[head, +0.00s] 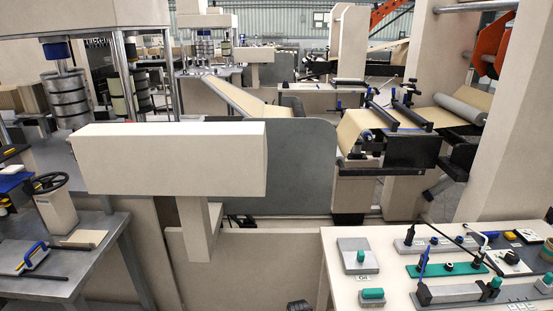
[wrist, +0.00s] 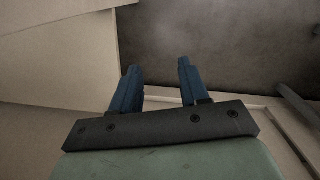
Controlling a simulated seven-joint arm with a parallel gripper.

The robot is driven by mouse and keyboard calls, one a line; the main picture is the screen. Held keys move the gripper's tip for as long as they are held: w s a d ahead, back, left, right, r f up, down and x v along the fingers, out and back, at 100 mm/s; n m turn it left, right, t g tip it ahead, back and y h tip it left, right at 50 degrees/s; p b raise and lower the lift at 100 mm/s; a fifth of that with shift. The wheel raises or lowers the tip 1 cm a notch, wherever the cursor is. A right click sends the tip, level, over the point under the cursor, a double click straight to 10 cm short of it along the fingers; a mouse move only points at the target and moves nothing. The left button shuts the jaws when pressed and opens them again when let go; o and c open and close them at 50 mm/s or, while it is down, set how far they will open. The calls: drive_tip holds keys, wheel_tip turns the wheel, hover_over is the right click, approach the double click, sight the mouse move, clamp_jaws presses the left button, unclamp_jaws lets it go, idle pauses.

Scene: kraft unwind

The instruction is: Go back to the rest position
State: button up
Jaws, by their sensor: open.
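My gripper (wrist: 158,70) shows in the wrist view as two blue fingers on a dark bar with screws. The fingers stand apart with nothing between them. They point toward a dark grey mottled surface (wrist: 220,40). A pale beige panel (wrist: 55,55) fills the left of that view, and the fingers appear clear of it. I cannot make out my gripper with certainty in the head view.
A workbench (head: 343,292) with blocks, levers and a green plate (head: 427,270) stands at the front right. A metal table (head: 95,262) with a handwheel (head: 46,183) is at the left. A large beige beam (head: 170,160) crosses the left middle. A roller machine (head: 385,150) stands beyond.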

drive_tip(key=s+d+f+m+g, duration=0.1)
drive_tip(key=s+d+f+g, duration=0.1)
drive_tip(key=s, duration=0.9)
drive_tip(key=s+d+f+m+g, duration=0.1)
drive_tip(key=s+d, duration=0.3)
drive_tip(key=s, duration=0.6)
drive_tip(key=s+d+f+m+g, duration=0.1)
drive_tip(key=s+d+f+g, duration=0.2)
drive_tip(key=s, duration=0.8)
drive_tip(key=shift+s+f+y, duration=0.3)
drive_tip(key=shift+s, duration=0.05)
